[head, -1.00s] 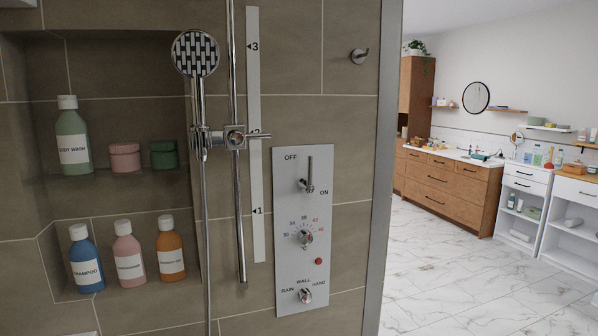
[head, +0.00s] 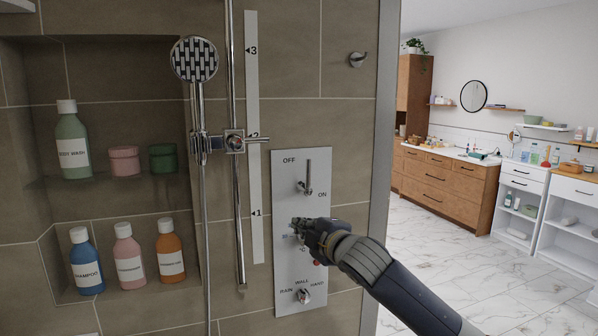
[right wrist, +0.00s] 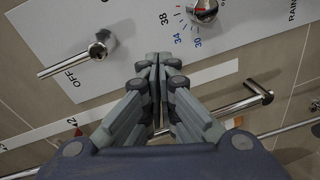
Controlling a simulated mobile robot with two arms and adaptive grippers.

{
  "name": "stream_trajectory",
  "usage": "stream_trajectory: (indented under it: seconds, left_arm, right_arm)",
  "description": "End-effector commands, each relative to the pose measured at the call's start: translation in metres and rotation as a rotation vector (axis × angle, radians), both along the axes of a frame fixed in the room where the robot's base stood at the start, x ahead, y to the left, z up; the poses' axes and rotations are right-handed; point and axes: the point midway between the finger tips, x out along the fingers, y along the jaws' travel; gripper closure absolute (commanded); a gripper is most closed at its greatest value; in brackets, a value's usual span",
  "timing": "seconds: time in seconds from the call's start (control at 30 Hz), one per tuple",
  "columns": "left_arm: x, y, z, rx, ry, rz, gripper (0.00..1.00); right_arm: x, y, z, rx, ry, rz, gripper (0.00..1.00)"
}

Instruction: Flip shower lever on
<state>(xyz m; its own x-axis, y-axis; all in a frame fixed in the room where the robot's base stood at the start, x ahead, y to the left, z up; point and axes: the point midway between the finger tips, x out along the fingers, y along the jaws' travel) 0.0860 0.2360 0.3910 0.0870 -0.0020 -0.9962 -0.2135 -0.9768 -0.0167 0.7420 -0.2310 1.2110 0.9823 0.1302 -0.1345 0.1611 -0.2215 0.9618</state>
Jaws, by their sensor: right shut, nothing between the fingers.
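The shower lever (head: 308,178) is a chrome handle on a pale control panel (head: 287,270). It points up, with OFF printed at its upper left and ON at its lower right. In the right wrist view the lever (right wrist: 72,64) lies left of my fingers, its tip near the word OFF. My right gripper (head: 297,228) is shut and empty, below the lever and in front of the panel's middle, covering the temperature dial in the head view. In the right wrist view the closed fingertips (right wrist: 156,62) sit between lever and dial (right wrist: 203,10), apart from the lever. My left gripper is out of view.
Below my right gripper is the RAIN/WALL/HAND knob (head: 304,296). Left of the panel are the slide rail (head: 239,210) and hand shower (head: 194,59). A niche holds several bottles and two jars. A metal frame edge (head: 380,150) stands right of the panel.

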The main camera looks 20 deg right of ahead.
Motion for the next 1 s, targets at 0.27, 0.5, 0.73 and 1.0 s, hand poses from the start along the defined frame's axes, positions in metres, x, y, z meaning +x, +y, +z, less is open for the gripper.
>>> stream_trajectory:
  seconds: [0.27,0.5,0.73,1.0]
  left_arm:
    - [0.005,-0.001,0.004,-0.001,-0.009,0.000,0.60]
    - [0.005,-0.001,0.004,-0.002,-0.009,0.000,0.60]
    - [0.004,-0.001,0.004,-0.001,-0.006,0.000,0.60]
    - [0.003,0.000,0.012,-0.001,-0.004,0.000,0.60]
  right_arm:
    - [-0.041,0.020,0.104,-0.177,-0.146,0.052,1.00]
    - [-0.050,0.023,0.119,-0.212,-0.170,0.059,1.00]
    - [-0.050,0.023,0.118,-0.210,-0.170,0.058,1.00]
    - [-0.030,0.026,0.120,-0.207,-0.167,0.058,1.00]
